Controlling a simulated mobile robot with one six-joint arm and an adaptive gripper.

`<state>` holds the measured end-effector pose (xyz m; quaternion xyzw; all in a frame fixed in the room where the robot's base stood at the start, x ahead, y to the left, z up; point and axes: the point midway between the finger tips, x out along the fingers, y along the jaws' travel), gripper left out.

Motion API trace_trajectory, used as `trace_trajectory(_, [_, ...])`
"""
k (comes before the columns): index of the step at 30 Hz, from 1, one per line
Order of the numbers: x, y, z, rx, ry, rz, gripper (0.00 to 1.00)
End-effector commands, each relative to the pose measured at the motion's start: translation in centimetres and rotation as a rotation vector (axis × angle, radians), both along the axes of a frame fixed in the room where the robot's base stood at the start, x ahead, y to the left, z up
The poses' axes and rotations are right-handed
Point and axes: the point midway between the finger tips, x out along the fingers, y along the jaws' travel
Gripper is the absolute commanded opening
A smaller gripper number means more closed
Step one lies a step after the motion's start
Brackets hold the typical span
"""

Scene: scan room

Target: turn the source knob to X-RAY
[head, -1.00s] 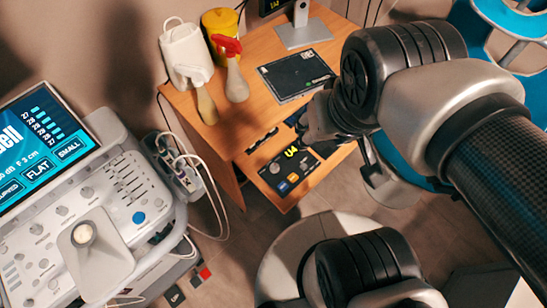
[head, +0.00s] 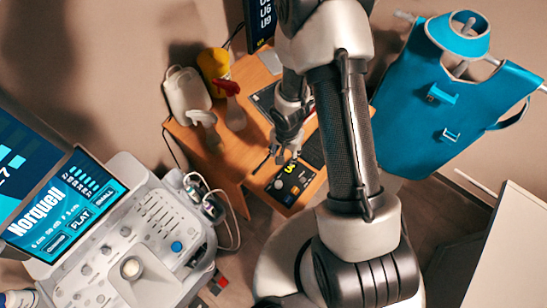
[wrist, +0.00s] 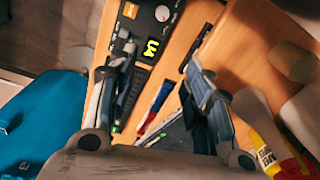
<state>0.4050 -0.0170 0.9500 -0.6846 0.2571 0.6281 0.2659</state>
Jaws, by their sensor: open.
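The black control panel (head: 298,186) sits low at the front of the wooden desk, with a lit yellow display. Its round pale knob (head: 278,184) is on the left part. In the wrist view the knob (wrist: 163,13) shows at the top edge, beside an orange label (wrist: 130,10) and the yellow display (wrist: 150,48). Its pointer direction and markings are too small to read. My gripper (head: 285,153) is above the panel's far side. In the wrist view my gripper (wrist: 157,62) is open and empty, with the knob beyond its fingertips and apart from them.
The wooden desk (head: 226,158) carries a white canister (head: 186,95), a yellow container (head: 212,63) and spray bottles. A red and blue pen (wrist: 156,105) shows between my fingers. A console (head: 150,232) stands left. A blue apron (head: 420,115) hangs right.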

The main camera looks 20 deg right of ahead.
Motion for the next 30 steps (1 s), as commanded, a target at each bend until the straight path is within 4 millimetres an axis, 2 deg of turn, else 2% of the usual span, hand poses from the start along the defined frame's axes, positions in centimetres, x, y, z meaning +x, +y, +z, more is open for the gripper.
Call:
trace_trajectory(3, [-1.4, 0.7, -2.1, 0.033, 0.033, -0.045, 0.46])
trace_trajectory(7, [-2.1, 1.1, -3.4, 0.051, 0.045, -0.070, 0.46])
trace_trajectory(14, [-2.1, 1.2, -5.8, 0.053, 0.046, -0.074, 0.46])
trace_trajectory(30, [-1.8, 1.5, -14.9, 0.053, 0.047, -0.073, 0.46])
